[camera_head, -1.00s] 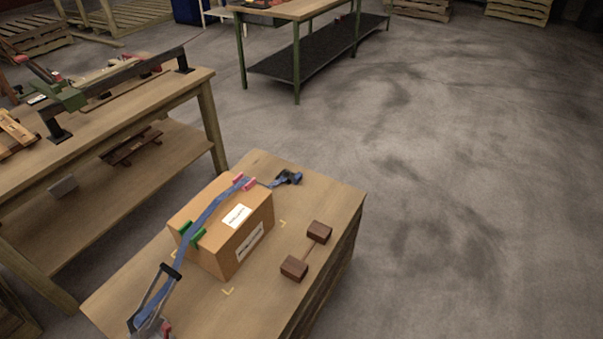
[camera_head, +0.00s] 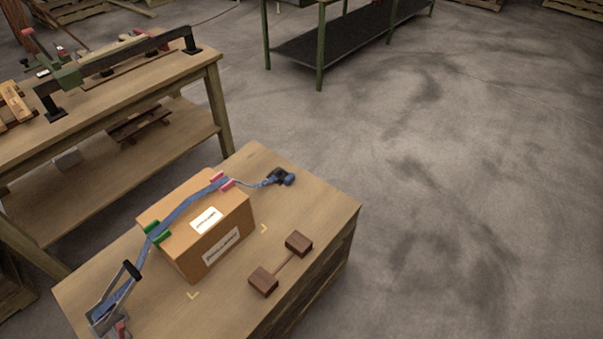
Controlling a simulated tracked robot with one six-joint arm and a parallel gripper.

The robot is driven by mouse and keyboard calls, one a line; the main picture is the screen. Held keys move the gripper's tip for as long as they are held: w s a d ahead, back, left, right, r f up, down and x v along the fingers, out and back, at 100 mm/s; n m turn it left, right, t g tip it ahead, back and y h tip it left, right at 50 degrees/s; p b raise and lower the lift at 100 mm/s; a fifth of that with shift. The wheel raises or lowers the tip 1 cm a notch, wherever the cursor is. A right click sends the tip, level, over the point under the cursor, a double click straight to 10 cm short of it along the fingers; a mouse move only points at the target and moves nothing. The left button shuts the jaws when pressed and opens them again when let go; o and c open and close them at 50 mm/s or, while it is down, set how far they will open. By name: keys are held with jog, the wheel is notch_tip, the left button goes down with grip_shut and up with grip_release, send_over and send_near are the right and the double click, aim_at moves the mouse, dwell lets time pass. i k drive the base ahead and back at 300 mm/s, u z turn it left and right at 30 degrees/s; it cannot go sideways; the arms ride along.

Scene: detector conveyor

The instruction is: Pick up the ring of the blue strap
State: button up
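A blue strap (camera_head: 189,205) lies over the top of a cardboard box (camera_head: 172,231) on a low wooden table (camera_head: 320,204). A green corner piece (camera_head: 154,232) and a pink one (camera_head: 222,183) sit under it at the box's edges. On the far side, the strap's end runs to a small dark-blue bundle (camera_head: 282,177) on the tabletop. On the near side, it runs to a metal ratchet (camera_head: 107,309) with a black handle (camera_head: 132,271). I cannot make out the ring clearly at this size. My gripper is not in view.
A brown wooden dumbbell-shaped piece (camera_head: 281,263) lies right of the box. A wooden workbench (camera_head: 216,107) with a long clamp or rail (camera_head: 120,60) stands at left. A green-legged table (camera_head: 318,52) is at the back. The floor on the right is clear.

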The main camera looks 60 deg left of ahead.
aim_at(290, 178)
jog(key=i, duration=2.3)
jog(key=u, duration=3)
